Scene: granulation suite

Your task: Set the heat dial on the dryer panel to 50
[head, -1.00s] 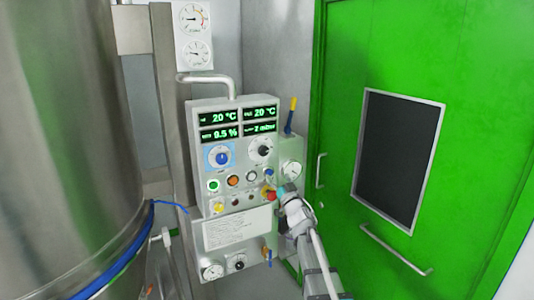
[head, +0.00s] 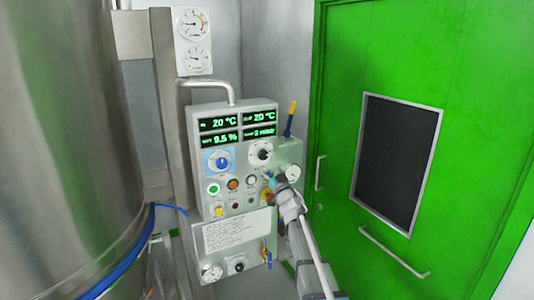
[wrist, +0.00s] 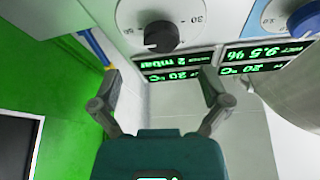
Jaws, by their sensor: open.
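The dryer panel (head: 202,170) is a grey box with green displays reading 20 °C, 20 °C, 9.5 % and 2 mbar. A blue dial on a blue plate (head: 221,161) sits at its left and a black dial (head: 262,152) at its right. I cannot read which is labelled heat. My gripper (head: 275,184) is open and empty, low and right of the black dial in the head view. In the wrist view, upside down, the black dial (wrist: 160,37) lies beyond the open fingers (wrist: 160,82), apart from them; the blue dial (wrist: 297,18) is cut off at top right.
Green, orange and grey buttons (head: 233,183) line the panel below the dials; a red knob (head: 266,195) is partly hidden by my gripper. A steel vessel (head: 65,150) stands left, a green door (head: 470,80) right.

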